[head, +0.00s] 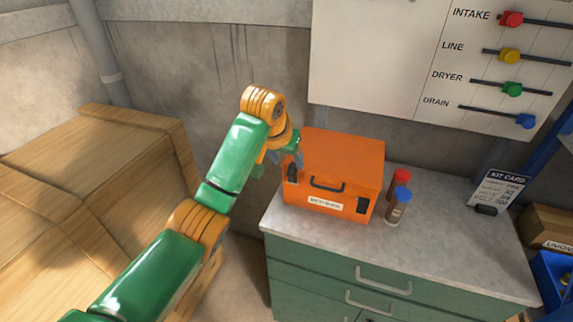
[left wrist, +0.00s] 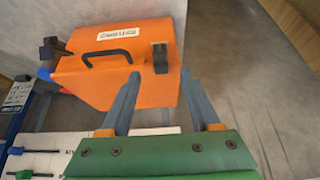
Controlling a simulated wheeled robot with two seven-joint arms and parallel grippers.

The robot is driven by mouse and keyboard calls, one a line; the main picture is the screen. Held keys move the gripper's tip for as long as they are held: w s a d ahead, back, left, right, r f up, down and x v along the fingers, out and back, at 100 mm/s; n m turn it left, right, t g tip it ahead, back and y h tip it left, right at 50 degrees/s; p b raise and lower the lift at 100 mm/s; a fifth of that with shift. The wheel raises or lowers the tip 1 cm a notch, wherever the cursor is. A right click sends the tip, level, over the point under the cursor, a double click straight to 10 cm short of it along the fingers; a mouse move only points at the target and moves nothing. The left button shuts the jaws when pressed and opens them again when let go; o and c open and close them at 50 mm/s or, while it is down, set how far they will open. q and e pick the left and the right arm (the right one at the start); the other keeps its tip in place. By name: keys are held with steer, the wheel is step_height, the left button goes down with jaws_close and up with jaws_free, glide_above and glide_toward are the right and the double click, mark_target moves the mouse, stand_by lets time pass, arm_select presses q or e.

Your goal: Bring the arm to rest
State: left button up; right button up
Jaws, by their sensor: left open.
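My left arm (head: 240,150), green and orange, reaches in from the lower left of the head view. Its left gripper (head: 294,160) is at the left end of the orange case (head: 335,160), partly hidden by the wrist. In the left wrist view the gripper (left wrist: 160,76) is open, its two grey fingers apart with nothing held. A dark latch (left wrist: 160,58) of the case shows just beyond the fingertips; I cannot tell whether they touch the case. The case is shut, with a black handle (head: 327,184). My right gripper is not in view.
The case stands on a green cabinet's grey top (head: 440,240). A red-capped bottle (head: 400,178) and a blue-capped bottle (head: 397,208) stand beside it. Wooden crates (head: 90,180) are at left. A white panel (head: 400,60) with coloured handles hangs behind. The front right of the top is clear.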

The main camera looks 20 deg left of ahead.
arm_select(q)
steer(key=shift+s+r, duration=0.2)
steer(key=shift+r, duration=0.15)
